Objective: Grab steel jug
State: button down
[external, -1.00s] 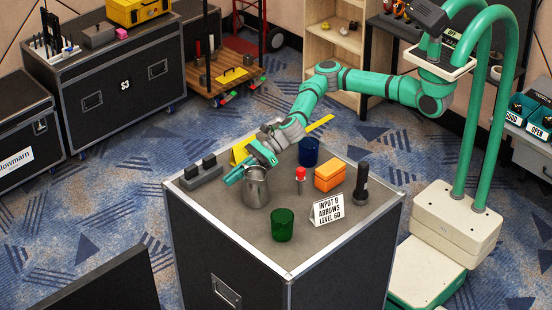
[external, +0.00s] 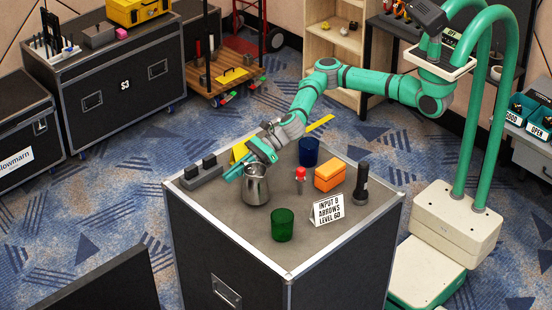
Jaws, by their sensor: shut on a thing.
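The steel jug (external: 256,188) stands upright on top of the dark case (external: 235,225), toward its left side. It is shiny grey metal. My gripper (external: 240,172) reaches down from the upper right and is shut on the jug at its upper left rim. The fingers cover part of the rim, and the exact contact is too small to make out. The jug looks level, and I cannot tell any gap between its base and the case top.
A green cup (external: 282,225) stands in front of the jug. A blue cup (external: 309,152), a red-topped item (external: 300,178), an orange box (external: 329,176), a white sign (external: 328,209) and a black flashlight (external: 361,183) stand to the right.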

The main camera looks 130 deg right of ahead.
jog(key=shift+r, duration=0.85)
jog(key=s+a+r, duration=0.5)
jog(key=s+r, duration=0.5)
jog(key=s, duration=0.2)
jog(key=shift+s, duration=0.4)
jog(key=shift+s+a, duration=0.1)
